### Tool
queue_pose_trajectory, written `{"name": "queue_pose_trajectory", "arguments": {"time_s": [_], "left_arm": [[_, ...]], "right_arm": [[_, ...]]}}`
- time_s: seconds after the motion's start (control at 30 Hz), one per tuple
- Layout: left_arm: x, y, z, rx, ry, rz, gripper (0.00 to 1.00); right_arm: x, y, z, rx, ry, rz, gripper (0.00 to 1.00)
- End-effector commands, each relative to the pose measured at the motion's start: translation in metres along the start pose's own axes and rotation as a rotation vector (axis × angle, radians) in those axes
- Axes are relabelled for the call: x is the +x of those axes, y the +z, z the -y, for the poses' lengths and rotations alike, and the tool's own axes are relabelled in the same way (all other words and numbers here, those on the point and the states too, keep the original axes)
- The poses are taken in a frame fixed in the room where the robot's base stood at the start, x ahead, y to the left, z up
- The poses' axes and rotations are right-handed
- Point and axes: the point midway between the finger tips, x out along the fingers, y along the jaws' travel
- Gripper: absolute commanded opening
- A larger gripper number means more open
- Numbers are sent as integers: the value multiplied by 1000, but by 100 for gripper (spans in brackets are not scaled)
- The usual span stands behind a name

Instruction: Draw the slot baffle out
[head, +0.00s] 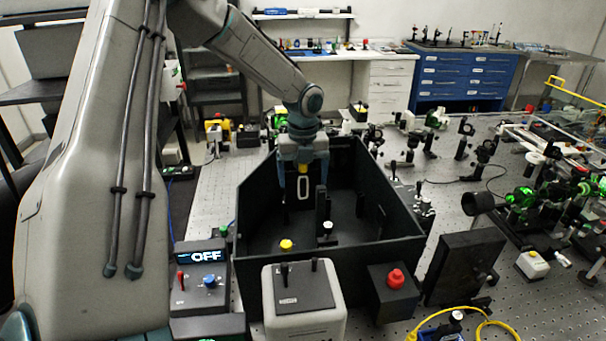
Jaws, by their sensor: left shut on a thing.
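My left gripper (303,170) reaches down from above into a black open-topped box (338,262). It is shut on the yellow top of the slot baffle (303,188), which shows a pale upright slot outline. The baffle stands upright inside the box, near its back left. Its lower edge is hard to make out against the dark interior, so I cannot tell whether it touches the floor. My right gripper is not in view.
Inside the box are a dark upright post with a white knob (327,228) and a yellow knob (286,244). In front stand a grey switch box (302,300), a red button (396,278) and a control box reading OFF (200,275). A black panel (464,266) stands at right.

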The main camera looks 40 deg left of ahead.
Motion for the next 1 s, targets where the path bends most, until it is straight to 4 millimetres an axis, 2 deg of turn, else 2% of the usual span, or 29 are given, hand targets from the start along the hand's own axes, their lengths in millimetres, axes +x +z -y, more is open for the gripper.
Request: {"name": "queue_pose_trajectory", "arguments": {"time_s": [0.37,1.0], "left_arm": [[-2,0,0,0,0,0,58],[-28,0,0,0,0,0,58]], "right_arm": [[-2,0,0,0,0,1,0],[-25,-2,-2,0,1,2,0]]}}
